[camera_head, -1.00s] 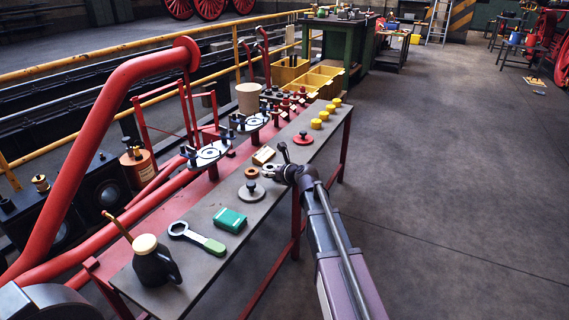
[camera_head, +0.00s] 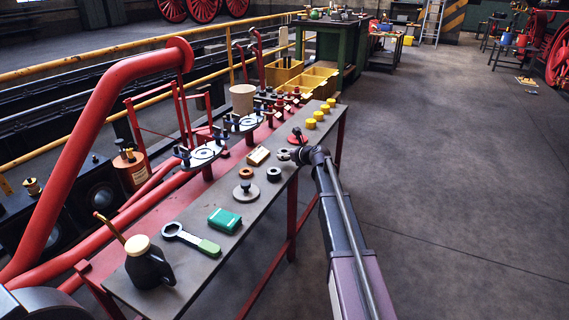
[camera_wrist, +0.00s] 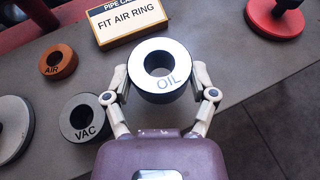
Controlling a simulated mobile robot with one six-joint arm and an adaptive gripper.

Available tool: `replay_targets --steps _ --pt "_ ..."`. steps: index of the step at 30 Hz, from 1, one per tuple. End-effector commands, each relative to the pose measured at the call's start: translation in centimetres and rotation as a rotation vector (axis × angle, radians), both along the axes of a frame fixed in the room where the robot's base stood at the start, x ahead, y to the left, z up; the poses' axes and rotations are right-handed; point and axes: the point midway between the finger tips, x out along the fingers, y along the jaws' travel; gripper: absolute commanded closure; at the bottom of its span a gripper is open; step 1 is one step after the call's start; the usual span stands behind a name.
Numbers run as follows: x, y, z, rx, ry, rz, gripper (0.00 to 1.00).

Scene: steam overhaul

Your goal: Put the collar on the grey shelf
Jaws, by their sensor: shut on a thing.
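My gripper (camera_head: 292,155) is shut on a pale steel ring marked OIL (camera_wrist: 160,70), a collar-like piece with a round hole. In the wrist view one finger is on each side of it. It looks larger than the other rings, so it seems held above the grey bench top (camera_head: 217,268); the gap cannot be measured. Below it lie a dark ring marked VAC (camera_wrist: 86,118) and a small orange ring marked AIR (camera_wrist: 58,62). A card (camera_wrist: 128,20) reads FIT AIR RING. The long grey top on red legs is the only grey shelf-like surface I make out.
A red disc with a black knob (camera_wrist: 274,18) is near my gripper's far right. Several yellow caps (camera_head: 319,115) stand at the far end. A knobbed grey disc (camera_head: 246,191), green box (camera_head: 224,220), wrench (camera_head: 190,238) and oil can (camera_head: 148,264) occupy the near part.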

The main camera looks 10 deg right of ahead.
Motion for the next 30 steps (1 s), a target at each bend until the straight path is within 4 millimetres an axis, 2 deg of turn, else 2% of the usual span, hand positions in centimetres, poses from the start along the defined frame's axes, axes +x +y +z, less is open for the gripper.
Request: replay_targets --steps 11,24,30 --pt "0.0 0.0 -0.1 0.001 -0.001 0.000 0.87" --pt "0.0 0.0 -3.0 0.001 -0.001 0.000 0.87" --pt "0.0 0.0 -3.6 0.001 -0.001 0.000 0.87"
